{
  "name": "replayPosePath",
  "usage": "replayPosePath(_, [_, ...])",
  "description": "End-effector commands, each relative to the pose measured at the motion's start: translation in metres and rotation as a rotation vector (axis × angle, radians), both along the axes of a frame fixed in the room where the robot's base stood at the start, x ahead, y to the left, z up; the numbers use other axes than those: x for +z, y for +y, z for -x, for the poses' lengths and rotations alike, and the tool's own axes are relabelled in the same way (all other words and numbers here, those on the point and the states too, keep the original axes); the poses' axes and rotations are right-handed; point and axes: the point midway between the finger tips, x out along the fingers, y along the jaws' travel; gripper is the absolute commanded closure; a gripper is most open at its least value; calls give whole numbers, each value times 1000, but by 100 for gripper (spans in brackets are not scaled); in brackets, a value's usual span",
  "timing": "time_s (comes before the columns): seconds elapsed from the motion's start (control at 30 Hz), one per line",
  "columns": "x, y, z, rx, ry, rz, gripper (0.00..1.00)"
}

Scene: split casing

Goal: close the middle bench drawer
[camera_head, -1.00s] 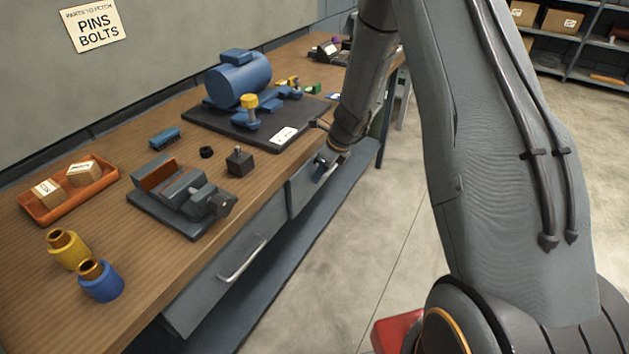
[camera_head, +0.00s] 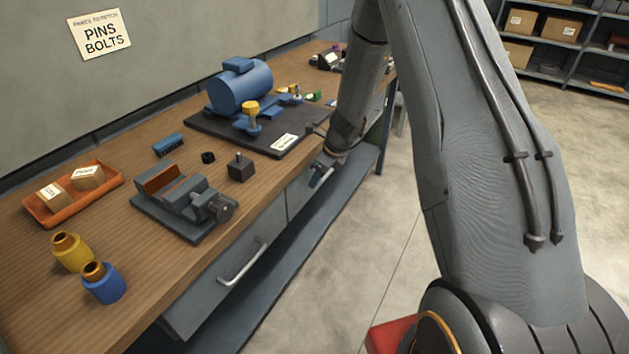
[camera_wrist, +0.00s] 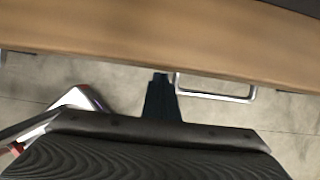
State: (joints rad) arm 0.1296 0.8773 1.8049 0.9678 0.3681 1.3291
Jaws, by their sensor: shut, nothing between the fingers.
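The bench has grey drawer fronts under its wooden top. In the head view, one front (camera_head: 200,295) with a pale bar handle (camera_head: 243,263) is at the left. The neighbouring front (camera_head: 299,200), nearer the bench's middle, is partly hidden by my arm, and I cannot tell how far out it stands. My gripper (camera_head: 319,177) is shut and empty, in front of the bench below the top's edge. In the wrist view, my gripper (camera_wrist: 160,82) points at the bench edge. A bar handle (camera_wrist: 215,97) sticks out just right of the fingertips; contact is unclear.
The bench top (camera_head: 130,250) holds a vise (camera_head: 185,205), an orange tray (camera_head: 70,205), yellow and blue cylinders, and a blue motor (camera_head: 240,90) on a dark plate. A lower shelf (camera_head: 300,250) runs beneath the drawers. The floor (camera_head: 400,210) beside the bench is open.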

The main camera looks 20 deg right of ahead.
Motion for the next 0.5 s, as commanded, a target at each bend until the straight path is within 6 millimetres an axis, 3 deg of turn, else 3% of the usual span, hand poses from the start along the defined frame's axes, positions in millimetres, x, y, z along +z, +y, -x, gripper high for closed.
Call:
replayPosePath(0.1, [-1, -22, 14, -11, 4, 0, 100])
replayPosePath(0.5, [71, -43, 35, -9, 3, 2, 100])
